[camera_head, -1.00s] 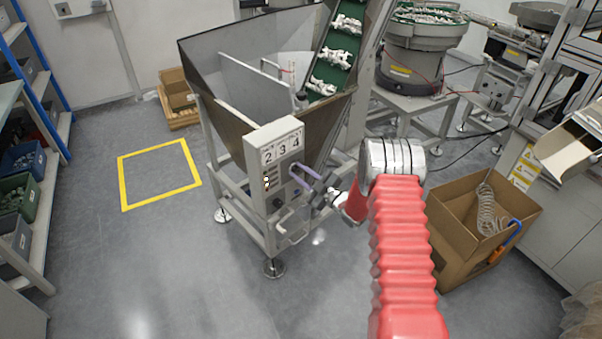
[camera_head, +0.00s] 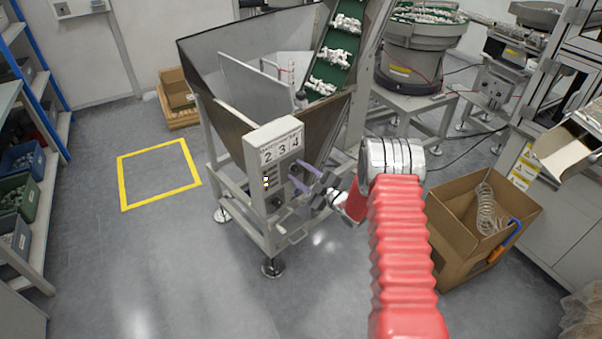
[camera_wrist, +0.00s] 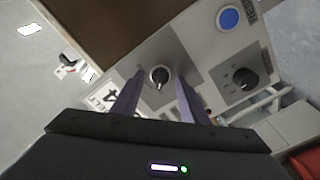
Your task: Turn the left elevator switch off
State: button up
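The control box (camera_head: 262,154) with the label "2 3 4" is mounted on the front of the elevator hopper. In the wrist view a black rotary switch (camera_wrist: 159,76) on a grey panel lies just beyond my fingertips, roughly between them. My gripper (camera_head: 302,180) is at the right side of the box; in the wrist view its two purple fingers (camera_wrist: 158,92) are spread apart with nothing held. I cannot tell whether the fingers touch the panel. The switch is hidden in the head view.
In the wrist view, a blue RESET button (camera_wrist: 229,18) and a black dial knob (camera_wrist: 244,78) sit on the same panel. An open cardboard box (camera_head: 455,250) stands on the floor at the right. The hopper (camera_head: 225,75) rises behind the control box.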

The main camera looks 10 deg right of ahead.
jog(key=v, duration=1.3)
jog(key=shift+s, duration=0.35)
jog(key=shift+d, duration=0.2)
